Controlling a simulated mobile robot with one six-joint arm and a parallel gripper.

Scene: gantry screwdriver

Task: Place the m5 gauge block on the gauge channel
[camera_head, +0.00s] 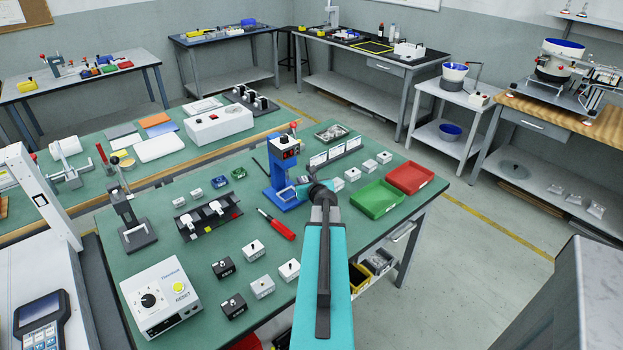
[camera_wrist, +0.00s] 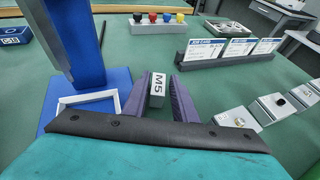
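The M5 gauge block (camera_wrist: 157,88) is a small pale block with "M5" on its face. It sits between the two dark purple fingers of my gripper (camera_wrist: 161,88), aligned with them, and my gripper looks shut on it. In the head view my gripper (camera_head: 312,186) is just right of the blue press stand (camera_head: 285,172), and the block is too small to make out. A white square frame (camera_wrist: 88,103) lies on the blue base left of my fingers. I cannot tell for sure which part is the gauge channel.
Several small blocks (camera_wrist: 272,107) stand in a row to the right. A card rack (camera_wrist: 232,60) is behind them. Green (camera_head: 376,198) and red (camera_head: 411,178) trays lie at the right. A red screwdriver (camera_head: 277,225) and a black fixture (camera_head: 205,218) are left of my arm.

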